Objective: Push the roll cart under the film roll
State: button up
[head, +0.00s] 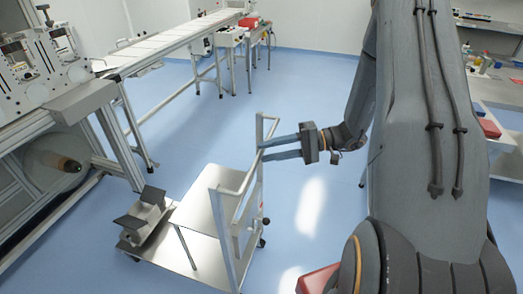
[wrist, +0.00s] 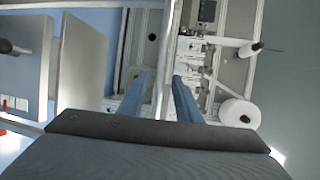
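The roll cart (head: 197,205) is a pale metal trolley standing on the blue floor in the head view, with a grey V-shaped cradle (head: 147,212) at its left end and an upright handle frame at its right. My gripper (head: 266,148) is at the handle from the right, its two blue fingers apart. In the wrist view a pale handle bar (wrist: 168,60) runs between the open fingers (wrist: 160,95); whether either touches it I cannot tell. A large grey roll with a brown core (head: 62,164), seemingly the film roll, hangs in the machine at left, left of the cart.
The machine frame (head: 75,105) stands close at left. A long conveyor table (head: 165,43) runs toward the back. A workbench (head: 500,95) with items is at right. Blue floor (head: 310,100) is open behind the cart. The wrist view shows a white roll (wrist: 239,112).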

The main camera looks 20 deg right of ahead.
aim_at(261, 151)
jog(key=shift+p+x, duration=0.35)
jog(key=shift+x, duration=1.1)
grip_shut()
jog(key=shift+w, duration=0.1)
